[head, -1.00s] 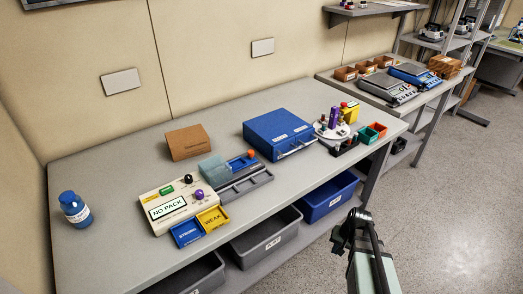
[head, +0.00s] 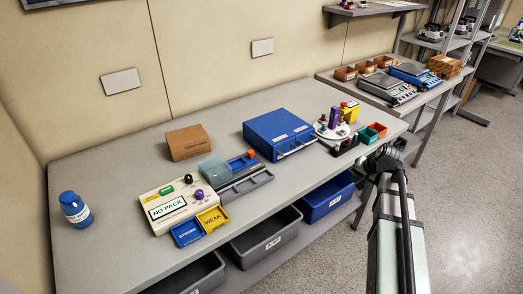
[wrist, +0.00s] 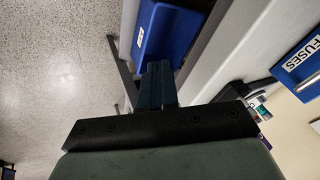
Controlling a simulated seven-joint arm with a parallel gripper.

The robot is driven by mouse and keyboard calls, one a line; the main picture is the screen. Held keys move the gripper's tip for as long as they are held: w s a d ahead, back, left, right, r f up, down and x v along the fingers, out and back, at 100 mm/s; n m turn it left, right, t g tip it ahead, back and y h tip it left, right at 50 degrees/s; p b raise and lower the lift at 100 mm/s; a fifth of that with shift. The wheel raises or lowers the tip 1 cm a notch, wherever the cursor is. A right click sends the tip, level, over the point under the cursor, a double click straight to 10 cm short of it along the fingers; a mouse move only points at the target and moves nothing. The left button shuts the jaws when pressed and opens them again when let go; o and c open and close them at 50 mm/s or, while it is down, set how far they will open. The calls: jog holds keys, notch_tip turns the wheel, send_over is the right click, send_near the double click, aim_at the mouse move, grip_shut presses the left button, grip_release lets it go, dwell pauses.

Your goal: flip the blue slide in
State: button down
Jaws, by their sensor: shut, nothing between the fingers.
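The pale control box (head: 168,207) reading NO PACK sits at the table's front. At its front edge are a blue piece (head: 186,233) labelled STRONG and a yellow piece (head: 213,218) labelled WEAK. Another blue part (head: 242,161) lies in the grey railed unit behind the box, beside an orange knob. I cannot tell which blue part is the slide. My gripper (wrist: 157,82) is shut and empty in the wrist view, out past the table's front edge, well right of the box. Its fingertips are not clear in the head view.
A blue case (head: 281,133) stands mid-table; part of it shows in the wrist view (wrist: 300,62). A round stand (head: 332,131) and small bins are to its right. A blue bin (head: 326,197) and grey bins sit below the tabletop. A blue bottle (head: 74,208) stands far left.

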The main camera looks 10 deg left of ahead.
jog(key=w+a+r+n+g+y, duration=0.1)
jog(key=w+a+r+n+y, duration=0.15)
jog(key=a+r, duration=0.45)
jog(key=w+a+r+n+y, duration=0.1)
jog(key=a+r+n, duration=0.35)
jog(key=a, duration=0.35)
jog(key=a+r+n+g, duration=0.1)
jog(key=a, duration=0.3)
jog(key=s+a+r+n+g+y, duration=0.1)
jog(key=a+n, duration=0.1)
jog(key=a, duration=0.3)
jog(key=s+a+r+n+g, duration=0.1)
jog(key=a, duration=0.3)
jog(key=shift+s+a+r+n+g, duration=0.25)
jog(key=shift+r+n+g, duration=0.05)
jog(key=shift+r+n, duration=0.1)
jog(key=shift+s+a, duration=0.15)
jog(key=shift+a, duration=0.15)
jog(key=x, duration=1)
jog(key=shift+s+a, duration=0.1)
